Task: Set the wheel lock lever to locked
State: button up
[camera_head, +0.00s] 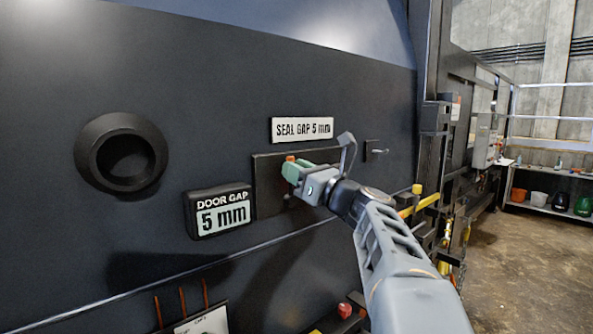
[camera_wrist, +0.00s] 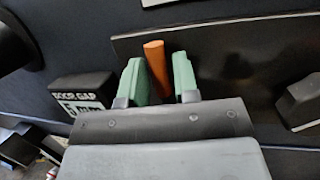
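An orange lever (camera_wrist: 156,62) stands out from a dark plate (camera_head: 268,186) on the wall of the machine. No label naming it as the wheel lock lever is readable. In the wrist view, my gripper (camera_wrist: 160,80) has its two green fingers on either side of the lever. They are open, with a narrow dark gap on each side of it. In the head view, my gripper (camera_head: 290,172) is at the plate, and only the lever's orange tip (camera_head: 290,158) shows above the green fingers. My gripper hides the rest of the lever and part of the plate.
A "DOOR GAP 5 mm" display (camera_head: 219,211) is left of the plate. A "SEAL GAP 5 mm" sign (camera_head: 302,130) is above it. A round black port (camera_head: 121,153) is further left. A small dark fitting (camera_head: 376,149) is to the right. Open floor (camera_head: 530,260) lies at right.

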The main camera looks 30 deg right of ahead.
jog(key=shift+o, duration=1.3)
jog(key=b+v, duration=0.4)
jog(key=v, duration=1)
jog(key=shift+w+a, duration=0.1)
